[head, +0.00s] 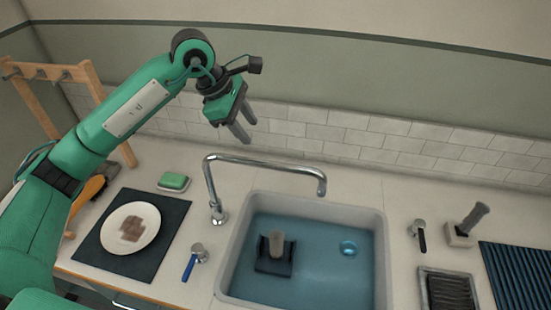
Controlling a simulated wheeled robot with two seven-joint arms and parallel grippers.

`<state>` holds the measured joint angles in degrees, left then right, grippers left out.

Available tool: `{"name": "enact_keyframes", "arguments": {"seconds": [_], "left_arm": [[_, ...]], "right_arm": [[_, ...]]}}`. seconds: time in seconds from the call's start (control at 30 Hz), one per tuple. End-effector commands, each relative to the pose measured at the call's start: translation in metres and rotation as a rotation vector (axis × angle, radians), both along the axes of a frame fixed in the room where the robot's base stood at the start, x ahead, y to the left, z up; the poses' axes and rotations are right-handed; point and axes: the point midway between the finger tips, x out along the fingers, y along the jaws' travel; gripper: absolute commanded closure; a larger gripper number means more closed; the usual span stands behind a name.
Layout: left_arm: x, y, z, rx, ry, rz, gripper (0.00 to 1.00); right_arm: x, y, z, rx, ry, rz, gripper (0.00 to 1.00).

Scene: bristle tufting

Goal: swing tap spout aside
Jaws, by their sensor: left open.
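The chrome tap (213,190) stands on the counter at the left side of the sink. Its spout (265,162) reaches right over the back part of the sink (380,217), with the outlet turned down. My left gripper (243,132) is open and empty, with its fingers pointing down. In the picture it shows above and behind the spout, apart from it. A lever with a blue handle (188,268) sits on the counter in front of the tap. My right gripper is not in view.
Blue water fills the sink, with a dark holder (273,262) in it. A plate (130,228) lies on a dark mat (172,220) at the left, near green soap (173,181) and a wooden rack (105,105). A black-handled lever (421,240), a brush (472,217), and a blue ribbed mat (520,268) are at the right.

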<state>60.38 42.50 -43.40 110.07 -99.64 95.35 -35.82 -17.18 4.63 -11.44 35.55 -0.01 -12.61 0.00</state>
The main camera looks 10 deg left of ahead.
Motion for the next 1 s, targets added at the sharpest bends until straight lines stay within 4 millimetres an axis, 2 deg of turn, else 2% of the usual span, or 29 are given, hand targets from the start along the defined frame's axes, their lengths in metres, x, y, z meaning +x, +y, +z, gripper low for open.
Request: {"name": "enact_keyframes", "arguments": {"seconds": [0.17,0.6,0.8,1.0], "left_arm": [[0.003,-0.008,-0.018,0.005,0.006,-0.001,0.58],[0.019,-0.043,-0.097,0.001,0.006,-0.001,0.58],[0.023,-0.051,-0.118,0.000,0.004,-0.002,0.58],[0.024,-0.052,-0.123,0.002,0.002,0.000,0.58]], "right_arm": [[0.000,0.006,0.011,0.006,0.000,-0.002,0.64],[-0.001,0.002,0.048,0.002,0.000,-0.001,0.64],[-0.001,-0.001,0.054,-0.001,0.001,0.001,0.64],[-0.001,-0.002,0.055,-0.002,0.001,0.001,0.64]]}}
